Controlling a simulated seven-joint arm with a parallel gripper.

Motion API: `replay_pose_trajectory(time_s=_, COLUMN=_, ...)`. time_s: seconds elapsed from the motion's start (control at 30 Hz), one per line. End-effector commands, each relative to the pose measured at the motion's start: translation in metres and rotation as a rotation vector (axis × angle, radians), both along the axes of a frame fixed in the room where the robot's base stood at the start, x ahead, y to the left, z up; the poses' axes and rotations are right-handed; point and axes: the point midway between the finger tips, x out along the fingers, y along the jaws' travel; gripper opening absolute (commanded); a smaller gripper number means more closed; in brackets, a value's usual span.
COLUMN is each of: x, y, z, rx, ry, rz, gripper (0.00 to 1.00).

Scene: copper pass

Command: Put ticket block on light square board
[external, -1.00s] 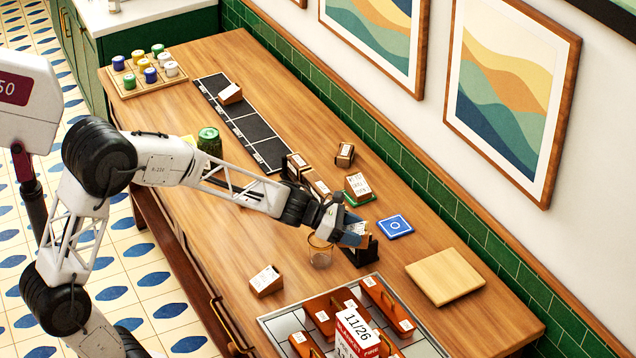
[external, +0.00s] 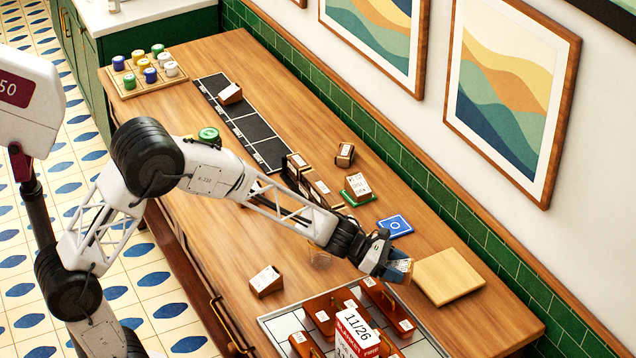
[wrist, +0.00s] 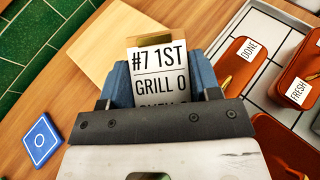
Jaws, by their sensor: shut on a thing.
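The ticket block, with a white face reading "#7 1ST GRILL O", is held between the blue fingers of my gripper (wrist: 163,85); its white face (wrist: 158,65) shows in the wrist view. In the external view my gripper (external: 398,268) is shut on it, just left of the light square board (external: 446,276). The board is a pale wooden square lying flat on the counter, with its top bare. In the wrist view the board (wrist: 100,45) lies beyond the block, up and left. The block's lower part is hidden by the gripper.
A blue square coaster (external: 395,226) lies behind my gripper. A metal tray (external: 270,325) with several orange-brown labelled boxes is at the front. Another ticket block (external: 266,281) stands left of the tray, and one (external: 357,186) sits on a green square. The back wall borders the counter.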

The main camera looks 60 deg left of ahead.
Motion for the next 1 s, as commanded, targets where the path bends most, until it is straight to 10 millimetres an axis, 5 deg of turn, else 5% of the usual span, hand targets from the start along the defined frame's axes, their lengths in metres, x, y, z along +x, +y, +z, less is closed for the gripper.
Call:
replay_pose_trajectory(time_s=0.57, x=0.008, y=0.0, z=-0.002, rx=0.0, ry=0.0, rz=0.001, gripper=0.31)
replay_pose_trajectory(time_s=1.0, x=0.061, y=-0.006, z=-0.009, rx=0.001, ry=0.001, rz=0.0, gripper=0.31)
